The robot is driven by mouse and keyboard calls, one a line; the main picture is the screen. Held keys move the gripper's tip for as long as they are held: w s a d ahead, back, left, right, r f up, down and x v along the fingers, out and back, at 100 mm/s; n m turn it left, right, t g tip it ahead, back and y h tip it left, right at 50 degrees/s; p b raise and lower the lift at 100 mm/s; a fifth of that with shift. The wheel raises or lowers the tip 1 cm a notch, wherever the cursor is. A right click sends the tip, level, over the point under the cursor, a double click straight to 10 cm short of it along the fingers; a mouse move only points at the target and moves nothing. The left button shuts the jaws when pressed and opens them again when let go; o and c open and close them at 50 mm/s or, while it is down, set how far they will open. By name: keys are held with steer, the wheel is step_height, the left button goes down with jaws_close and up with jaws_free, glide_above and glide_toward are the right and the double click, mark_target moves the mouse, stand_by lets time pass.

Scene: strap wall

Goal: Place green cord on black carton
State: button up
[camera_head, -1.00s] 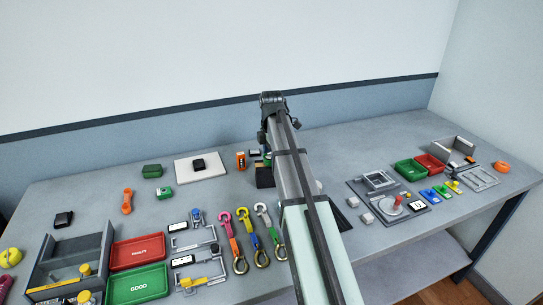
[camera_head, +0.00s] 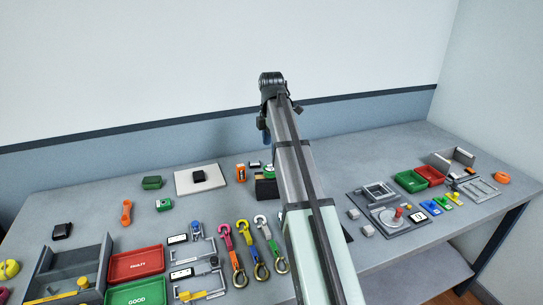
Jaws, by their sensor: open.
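The black carton (camera_head: 266,189) stands on the bench just left of my arm, partly covered by it. A small green piece (camera_head: 269,171) shows right behind the carton, against the arm. It may be the green cord, but it is too small and too covered to be sure, and I cannot tell whether it touches the carton. My gripper (camera_head: 265,130) is up beyond the carton, above the bench's back edge. Only a dark bit of it shows left of the arm. It is open; its fingertips are mostly hidden, and I see nothing held.
An orange device (camera_head: 241,173) stands left of the carton. A white board (camera_head: 201,180) with a black box is farther left. Straps with hooks (camera_head: 243,250) lie in front, beside red (camera_head: 136,264) and green (camera_head: 138,292) trays. Fixtures and bins crowd the right; the right front bench is clear.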

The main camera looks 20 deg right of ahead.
steer(key=shift+r, duration=1.35)
